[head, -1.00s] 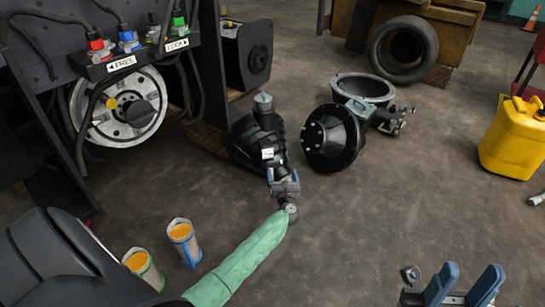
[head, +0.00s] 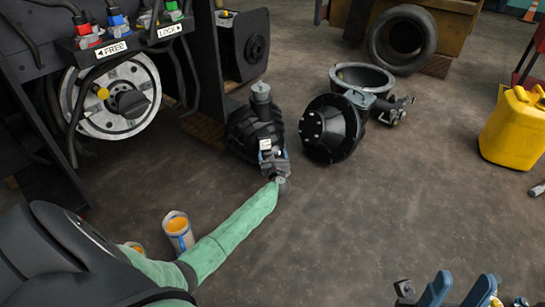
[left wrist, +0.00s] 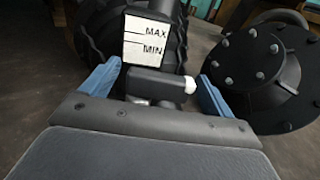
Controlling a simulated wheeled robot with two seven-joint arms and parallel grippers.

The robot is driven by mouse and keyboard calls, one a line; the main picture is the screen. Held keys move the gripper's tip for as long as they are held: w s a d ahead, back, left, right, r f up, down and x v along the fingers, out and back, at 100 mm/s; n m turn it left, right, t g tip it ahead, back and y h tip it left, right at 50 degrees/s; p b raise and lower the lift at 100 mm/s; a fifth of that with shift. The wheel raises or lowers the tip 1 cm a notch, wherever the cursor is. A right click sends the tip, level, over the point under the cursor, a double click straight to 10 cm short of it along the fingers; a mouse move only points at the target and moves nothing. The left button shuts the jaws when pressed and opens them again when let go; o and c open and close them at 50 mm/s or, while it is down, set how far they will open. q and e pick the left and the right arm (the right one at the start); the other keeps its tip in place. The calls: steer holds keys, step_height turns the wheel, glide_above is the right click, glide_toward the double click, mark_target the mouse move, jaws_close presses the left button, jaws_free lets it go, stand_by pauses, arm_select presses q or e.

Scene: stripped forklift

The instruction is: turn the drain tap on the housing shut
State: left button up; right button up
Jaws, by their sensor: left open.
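The black ribbed housing (head: 250,128) stands on the floor in the middle of the head view. In the left wrist view, a white MAX/MIN plate (left wrist: 148,42) is on it. Below the plate is a dark horizontal bar with a white tip (left wrist: 162,84), which looks like the drain tap's handle. My left gripper (head: 272,158) is right at the housing's front. Its blue fingers (left wrist: 157,86) are open, one on each side of the bar, with visible gaps. The bar's lower part is hidden behind my gripper body. My right gripper (head: 460,290) is open and empty at the lower right.
A black bolted cover (head: 328,130) lies close to the right of the housing, also in the left wrist view (left wrist: 262,72). An open ring-shaped casing (head: 362,77) is behind it.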

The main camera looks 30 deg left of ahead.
arm_select(q)
steer(key=c, duration=1)
steer(key=shift+w+r+n+g+y, duration=0.15)
steer(key=shift+w+n+g+y, duration=0.05)
steer(key=shift+n+g+y, duration=0.35)
steer(key=shift+a+n+g+y, duration=0.1)
steer(key=shift+n+g+y, duration=0.15)
steer(key=shift+g+y, duration=0.1)
steer(key=o, duration=1)
steer(key=shift+s, duration=0.1)
